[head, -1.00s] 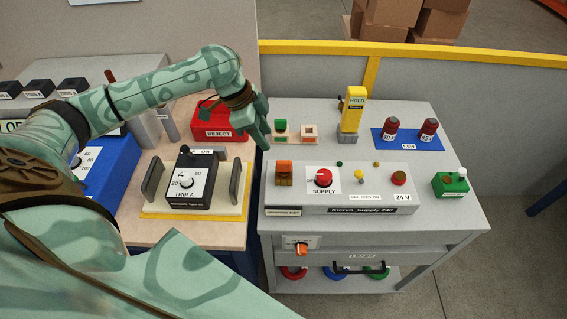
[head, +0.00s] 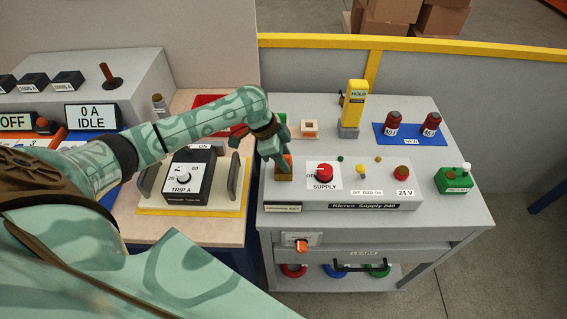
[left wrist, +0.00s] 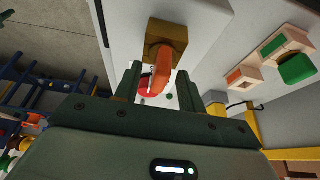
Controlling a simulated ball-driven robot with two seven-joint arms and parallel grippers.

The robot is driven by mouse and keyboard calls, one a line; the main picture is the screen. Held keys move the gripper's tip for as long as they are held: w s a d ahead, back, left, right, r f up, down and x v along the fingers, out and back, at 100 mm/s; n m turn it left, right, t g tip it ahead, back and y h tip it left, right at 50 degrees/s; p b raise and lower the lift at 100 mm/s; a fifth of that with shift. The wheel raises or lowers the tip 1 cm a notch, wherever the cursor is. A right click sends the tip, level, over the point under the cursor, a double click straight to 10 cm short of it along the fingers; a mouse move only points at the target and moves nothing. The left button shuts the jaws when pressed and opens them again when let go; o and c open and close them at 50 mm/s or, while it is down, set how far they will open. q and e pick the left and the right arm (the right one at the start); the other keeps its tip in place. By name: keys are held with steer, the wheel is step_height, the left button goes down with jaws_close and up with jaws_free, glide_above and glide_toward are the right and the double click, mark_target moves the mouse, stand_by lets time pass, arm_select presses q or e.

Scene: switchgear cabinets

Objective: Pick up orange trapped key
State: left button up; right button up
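The orange trapped key (head: 288,160) stands in its brass-coloured lock block (head: 284,178) at the left end of the supply panel. My left gripper (head: 277,157) is at the key and hides part of it in the head view. In the left wrist view, the key (left wrist: 161,70) and its brown block (left wrist: 167,37) are ahead of my left gripper (left wrist: 159,76). The two fingers are apart, with the key showing between and just beyond their tips. I cannot tell whether either finger touches it. My right gripper is not in view.
The red supply knob (head: 324,172) is close right of the key. A green block (head: 281,118) and a pale square socket (head: 310,128) are behind it. A yellow hold post (head: 353,105) stands further back. The TRIP A box (head: 188,178) is to the left.

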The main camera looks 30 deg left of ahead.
arm_select(q)
jaws_close()
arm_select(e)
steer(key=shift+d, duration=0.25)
